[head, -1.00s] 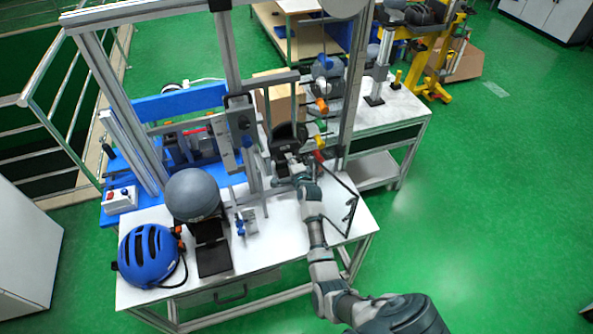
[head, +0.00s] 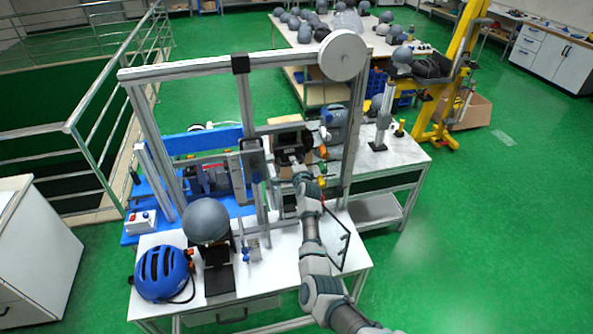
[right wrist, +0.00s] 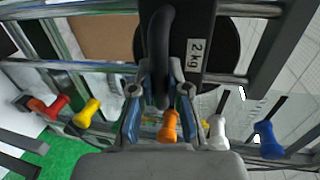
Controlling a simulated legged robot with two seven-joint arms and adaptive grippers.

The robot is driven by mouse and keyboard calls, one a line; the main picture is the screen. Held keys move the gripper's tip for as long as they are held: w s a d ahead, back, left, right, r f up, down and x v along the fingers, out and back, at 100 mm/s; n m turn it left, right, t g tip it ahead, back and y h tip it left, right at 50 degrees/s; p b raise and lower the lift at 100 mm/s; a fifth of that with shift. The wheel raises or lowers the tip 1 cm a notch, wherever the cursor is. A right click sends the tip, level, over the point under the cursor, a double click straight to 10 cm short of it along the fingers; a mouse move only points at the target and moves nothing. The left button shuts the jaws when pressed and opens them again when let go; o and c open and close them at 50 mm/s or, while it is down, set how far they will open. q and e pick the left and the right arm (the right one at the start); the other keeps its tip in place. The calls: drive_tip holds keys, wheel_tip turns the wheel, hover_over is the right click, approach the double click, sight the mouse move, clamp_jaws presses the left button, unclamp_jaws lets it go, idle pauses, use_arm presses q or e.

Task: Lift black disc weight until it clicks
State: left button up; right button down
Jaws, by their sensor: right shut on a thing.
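The black disc weight (head: 288,130) hangs in the metal drop-tower frame in the head view, above the white table. In the right wrist view its dark disc (right wrist: 228,52) shows behind a black plate marked "2 kg" (right wrist: 196,48). A curved black handle (right wrist: 158,50) stands out from this plate. My right gripper (right wrist: 157,90) is shut on the handle; its blue-grey fingers sit on either side of the handle's lower part. In the head view my right gripper (head: 296,163) is just below the weight. My left gripper is not in view.
A grey head form (head: 206,221) and a blue helmet (head: 163,273) stand at the table's left. Several coloured knobs, including an orange one (right wrist: 170,127) and a blue one (right wrist: 267,140), lie close below the gripper. A white wheel (head: 343,55) tops the tower.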

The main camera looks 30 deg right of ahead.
drive_tip(key=shift+w+a+r, duration=0.1)
drive_tip(key=shift+a+r, duration=0.05)
drive_tip(key=shift+r, duration=0.3)
drive_tip(key=c, duration=1.1)
unclamp_jaws()
drive_tip(key=shift+w, duration=0.1)
drive_tip(key=shift+c, duration=0.2)
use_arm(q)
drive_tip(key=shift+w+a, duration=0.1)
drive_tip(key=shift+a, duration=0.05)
use_arm(e)
drive_tip(key=shift+a+f, duration=0.1)
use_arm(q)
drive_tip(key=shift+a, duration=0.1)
use_arm(e)
drive_tip(key=shift+s+a, duration=0.15)
drive_tip(key=shift+s, duration=0.4)
drive_tip(key=v, duration=1.1)
